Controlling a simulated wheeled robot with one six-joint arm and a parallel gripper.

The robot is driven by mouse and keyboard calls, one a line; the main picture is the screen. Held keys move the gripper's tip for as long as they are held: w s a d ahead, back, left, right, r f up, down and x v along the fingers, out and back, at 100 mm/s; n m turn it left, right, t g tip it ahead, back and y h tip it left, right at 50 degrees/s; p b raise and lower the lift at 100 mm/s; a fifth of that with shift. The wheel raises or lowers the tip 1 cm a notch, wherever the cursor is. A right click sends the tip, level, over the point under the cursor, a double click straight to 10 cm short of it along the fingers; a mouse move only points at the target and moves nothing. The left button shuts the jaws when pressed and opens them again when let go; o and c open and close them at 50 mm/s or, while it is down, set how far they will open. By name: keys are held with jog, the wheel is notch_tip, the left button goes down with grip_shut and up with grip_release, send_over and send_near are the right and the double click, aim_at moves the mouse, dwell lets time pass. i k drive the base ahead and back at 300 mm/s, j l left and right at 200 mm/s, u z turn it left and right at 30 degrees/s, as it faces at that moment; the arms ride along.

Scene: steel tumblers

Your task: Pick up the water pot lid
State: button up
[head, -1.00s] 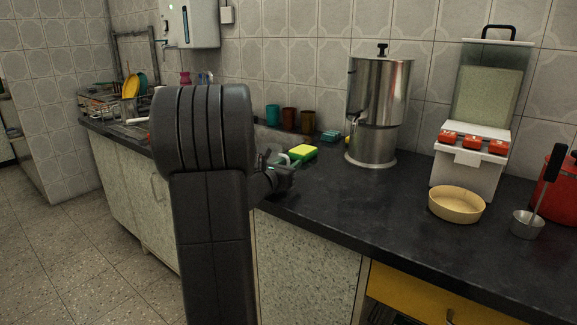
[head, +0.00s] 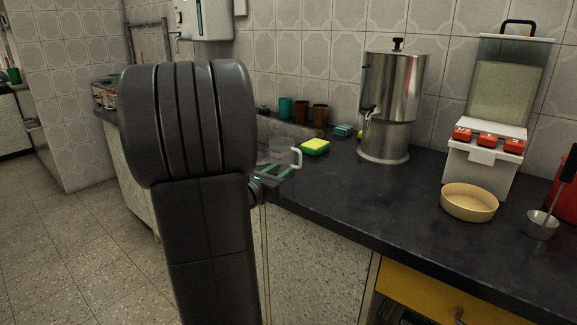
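The steel water pot (head: 385,135) stands upright on the dark counter, right of centre, with a small tap on its left side. Its lid (head: 397,53) sits on top and has a black knob (head: 398,44). My gripper (head: 268,184) is low at the counter's front edge, left of the pot and well apart from the lid. My dark arm hides most of it, so its fingers cannot be made out.
A clear jug (head: 280,157) with a white handle and a yellow-green sponge (head: 314,147) are left of the pot. Several cups (head: 302,112) stand behind. A tan bowl (head: 469,203), a dispenser (head: 487,150) and a steel ladle cup (head: 541,226) stand right.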

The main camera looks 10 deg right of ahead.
aim_at(395, 50)
jog(key=z, duration=1.25)
